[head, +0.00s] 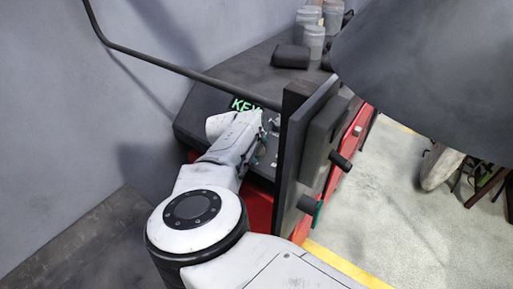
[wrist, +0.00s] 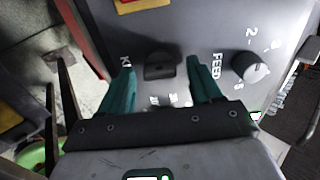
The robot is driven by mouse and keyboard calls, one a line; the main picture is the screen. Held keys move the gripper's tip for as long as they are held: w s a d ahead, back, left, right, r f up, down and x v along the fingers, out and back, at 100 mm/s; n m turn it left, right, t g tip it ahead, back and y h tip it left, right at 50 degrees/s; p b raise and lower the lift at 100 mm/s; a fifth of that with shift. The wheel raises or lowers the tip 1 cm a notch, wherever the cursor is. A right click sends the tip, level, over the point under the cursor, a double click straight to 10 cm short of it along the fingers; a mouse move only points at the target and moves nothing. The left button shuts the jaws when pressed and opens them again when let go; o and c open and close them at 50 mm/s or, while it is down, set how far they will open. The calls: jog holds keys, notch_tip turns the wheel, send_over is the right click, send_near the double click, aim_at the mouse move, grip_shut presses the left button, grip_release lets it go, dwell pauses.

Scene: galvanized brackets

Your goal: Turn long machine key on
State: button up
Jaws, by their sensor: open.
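The machine key (wrist: 161,66) is a small dark knob on the grey control panel (wrist: 195,28), in the upper middle of the wrist view. The lettering beside it is partly hidden by my left finger. My gripper (wrist: 160,75) has two teal fingers, open, one on each side of the key. Gaps show between the fingers and the key; I cannot tell how deep the fingertips reach. In the head view my gripper (head: 262,149) is at the panel, just below the green KEY sign (head: 245,104). The key is hidden there.
A round FEED dial (wrist: 250,67) with numbers sits right of the key, close to the right finger. In the head view a dark upright panel (head: 300,160) stands just right of my gripper. Grey jars (head: 313,40) and a black item (head: 291,57) lie farther back.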

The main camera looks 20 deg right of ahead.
jog(key=shift+c, duration=0.5)
jog(key=c, duration=0.9)
jog(key=shift+c, duration=0.2)
jog(key=shift+m, duration=0.4)
jog(key=m, duration=0.4)
jog(key=shift+f, duration=0.1)
jog(key=m+b, duration=0.2)
jog(key=m, duration=0.2)
jog(key=shift+a+f, duration=0.1)
jog(key=m+b, duration=0.3)
jog(key=m, duration=0.2)
jog(key=shift+f+m+b, duration=0.1)
jog(key=shift+m+b, duration=0.3)
jog(key=shift+a+m+b, duration=0.1)
jog(key=shift+m+b, duration=1.25)
jog(key=shift+m, duration=0.25)
jog(key=shift+r, duration=0.2)
